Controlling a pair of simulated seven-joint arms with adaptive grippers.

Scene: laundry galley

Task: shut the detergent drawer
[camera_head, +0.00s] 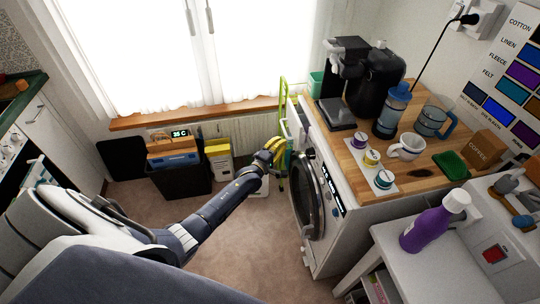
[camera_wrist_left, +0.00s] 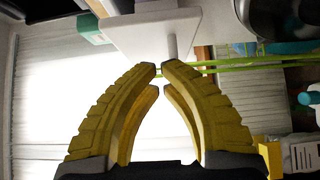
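The washing machine (camera_head: 322,225) stands at the right under a wooden counter, its front with the round door facing left. A white drawer-like part (camera_head: 296,124), apparently the detergent drawer, juts from the far upper end of that front. My left gripper (camera_head: 279,143), with yellow fingers, is beside it on the left. In the left wrist view the fingertips (camera_wrist_left: 161,68) are nearly together with nothing visible between them. A white block (camera_wrist_left: 150,33) with a short stem, probably the drawer, is just beyond the tips; contact cannot be told. My right gripper is out of view.
A lime-green frame (camera_head: 282,95) stands close behind the gripper. The counter (camera_head: 436,172) holds a coffee machine (camera_head: 375,82), a mug and small jars. A purple bottle (camera_head: 428,228) stands on the near white surface. A dark bin (camera_head: 184,182) is at the left; carpet before the machine is clear.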

